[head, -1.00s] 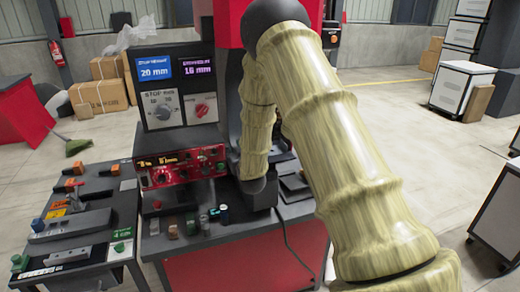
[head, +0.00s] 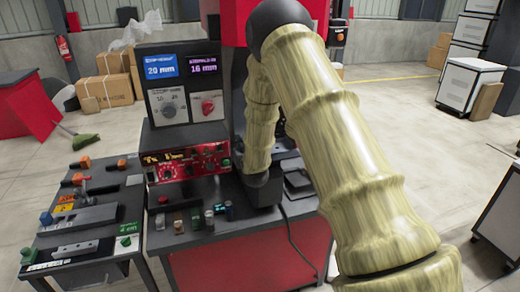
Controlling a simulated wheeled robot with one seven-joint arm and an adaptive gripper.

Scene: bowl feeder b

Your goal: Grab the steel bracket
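I cannot single out a steel bracket for sure. Several small parts stand in a row on the front of the dark worktop, too small to identify: a pale grey one (head: 160,221), a brownish one (head: 178,225), a dark green one (head: 195,221) and teal ones (head: 220,208) at the right end. My arm comes in from the lower right, bends at the top and reaches down to a dark end part just right of these parts. The gripper fingers cannot be made out there, and nothing is visibly held.
A red-fronted machine bench (head: 240,262) carries a red control panel (head: 186,164) and a display box (head: 184,85). A dark side table (head: 98,225) with clamps and grey bars stands at left. A thin cable hangs down the bench front. Open floor lies at right.

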